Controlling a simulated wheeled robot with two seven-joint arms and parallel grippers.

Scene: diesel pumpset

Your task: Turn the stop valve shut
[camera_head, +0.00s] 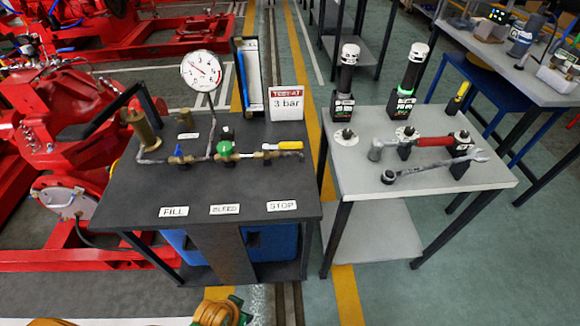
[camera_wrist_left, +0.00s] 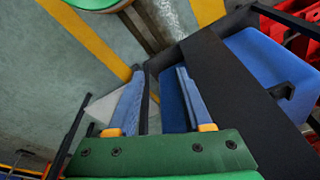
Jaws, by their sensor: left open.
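The stop valve (camera_head: 270,150) is at the right end of the pipework on the dark table, in the head view. Its yellow lever (camera_head: 290,146) points right, about in line with the pipe. The STOP label (camera_head: 282,205) lies in front of it. My left gripper shows in the left wrist view (camera_wrist_left: 158,75), its two blue fingers apart with nothing between them. A green and orange part of my left arm shows at the bottom of the head view, below the table's front edge. The stop valve is not seen in the wrist view. My right gripper is not in view.
The dark table (camera_head: 120,207) also carries a blue-handled valve (camera_head: 178,151), a green valve (camera_head: 224,149), a round gauge (camera_head: 204,70) and a 3 bar sign (camera_head: 287,103). A grey table (camera_head: 440,183) with tools stands to the right. Blue containers (camera_wrist_left: 268,58) sit under the dark table.

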